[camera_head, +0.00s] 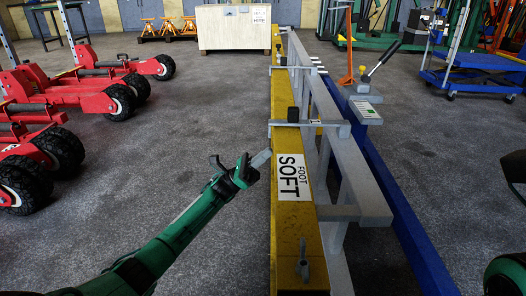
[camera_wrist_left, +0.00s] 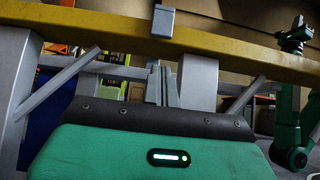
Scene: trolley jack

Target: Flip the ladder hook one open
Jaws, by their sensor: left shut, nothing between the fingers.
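The grey ladder (camera_head: 345,160) lies along a yellow beam (camera_head: 283,225) marked "SOFT FOOT". A flat grey hook (camera_head: 310,123) with a black knob crosses the near part of the beam; another hook (camera_head: 288,68) lies farther back. I cannot tell which is hook one. A grey hook end (camera_wrist_left: 163,22) hangs over the beam's edge in the left wrist view. My left gripper (camera_head: 262,158) is shut and empty, beside the beam's left side and nearer than the near hook. Its fingers (camera_wrist_left: 163,84) point below the hook end in the wrist view.
Red wheeled jacks (camera_head: 70,95) stand at the left. A wooden crate (camera_head: 234,27) stands at the back. A blue beam (camera_head: 400,210) and a blue trolley (camera_head: 475,60) are on the right.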

